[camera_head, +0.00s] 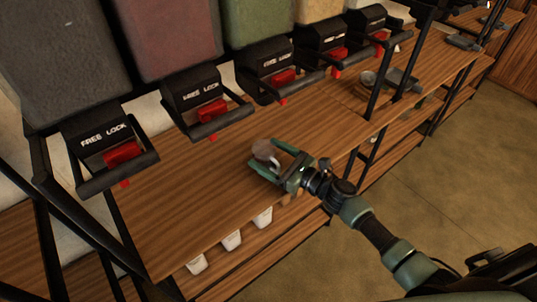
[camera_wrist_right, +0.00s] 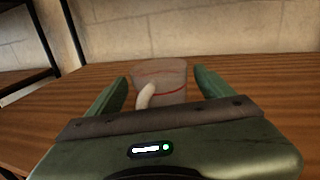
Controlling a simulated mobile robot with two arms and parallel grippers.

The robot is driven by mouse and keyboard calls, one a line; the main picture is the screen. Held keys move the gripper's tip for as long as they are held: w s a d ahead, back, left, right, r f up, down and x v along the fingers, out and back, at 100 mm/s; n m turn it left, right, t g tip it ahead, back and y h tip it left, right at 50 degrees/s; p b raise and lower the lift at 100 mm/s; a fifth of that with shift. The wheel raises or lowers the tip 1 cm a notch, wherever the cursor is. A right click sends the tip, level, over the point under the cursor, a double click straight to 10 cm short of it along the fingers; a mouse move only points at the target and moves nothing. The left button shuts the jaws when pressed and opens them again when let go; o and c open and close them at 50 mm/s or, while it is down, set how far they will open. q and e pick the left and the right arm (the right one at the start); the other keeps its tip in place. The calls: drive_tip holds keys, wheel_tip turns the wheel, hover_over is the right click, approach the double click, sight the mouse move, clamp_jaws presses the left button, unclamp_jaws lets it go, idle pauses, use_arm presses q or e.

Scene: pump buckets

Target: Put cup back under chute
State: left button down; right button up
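A small pale cup (camera_head: 264,152) stands on the wooden shelf (camera_head: 190,190), in front of the row of chutes. In the right wrist view the cup (camera_wrist_right: 172,74) looks translucent, with a red line and a light handle facing my gripper. My right gripper (camera_head: 275,163) is open, with its green fingers on either side of the cup. Narrow gaps show between the fingers and the cup in the wrist view. The nearest chutes behind the cup are the second from the left (camera_head: 190,92) and the third (camera_head: 267,72). My left gripper is not in view.
Several black chutes with red parts and projecting bars hang under large bins (camera_head: 172,35). White cups (camera_head: 231,240) sit on a lower shelf. A dark shelf post (camera_head: 378,95) stands to the right, with dishes (camera_head: 402,82) beyond it. The shelf left of the cup is clear.

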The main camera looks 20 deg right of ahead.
drive_tip(key=b+v, duration=0.2)
drive_tip(key=v, duration=1)
drive_tip(key=shift+r, duration=0.1)
